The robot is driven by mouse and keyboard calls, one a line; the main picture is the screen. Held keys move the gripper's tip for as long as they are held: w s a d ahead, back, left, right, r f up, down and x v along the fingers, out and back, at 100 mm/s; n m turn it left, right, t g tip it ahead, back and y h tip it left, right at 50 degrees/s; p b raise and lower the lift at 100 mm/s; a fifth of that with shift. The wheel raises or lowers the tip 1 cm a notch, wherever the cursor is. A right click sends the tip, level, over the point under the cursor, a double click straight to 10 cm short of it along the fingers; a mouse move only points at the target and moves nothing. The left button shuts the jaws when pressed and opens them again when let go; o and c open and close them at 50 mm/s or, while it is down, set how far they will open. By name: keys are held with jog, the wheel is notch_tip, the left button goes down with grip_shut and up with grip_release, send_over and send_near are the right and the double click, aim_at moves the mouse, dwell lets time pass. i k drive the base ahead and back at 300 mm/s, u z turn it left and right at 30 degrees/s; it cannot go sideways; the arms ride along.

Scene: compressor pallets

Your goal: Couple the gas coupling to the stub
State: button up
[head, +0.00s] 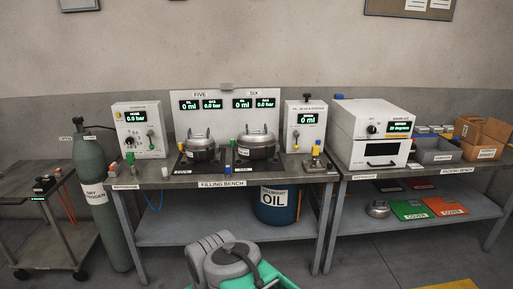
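Two silver domed compressors stand on the filling bench (222,183), the left one (200,150) under the FIVE displays and the right one (257,146) under the SIX displays. Small fittings show around them, but they are too small for me to tell the gas coupling or the stub. The gas displays (211,104) read 0.0 bar and the oil displays (190,105) read 0 ml. My gripper is not recognisable in this view. Grey rounded parts, probably my arm, show at the bottom centre, well in front of the bench.
A dry nitrogen cylinder (91,185) and a cart (55,233) stand left. A white control box (138,130) sits on the bench's left end. A blue oil drum (277,205) stands below. The packing bench (430,173) is at right. Some floor shows between.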

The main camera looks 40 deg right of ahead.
aim_at(130, 157)
jog(key=u, duration=0.05)
jog(key=i, duration=2)
jog(key=u, duration=0.95)
jog(key=i, duration=1.3)
jog(key=u, duration=0.6)
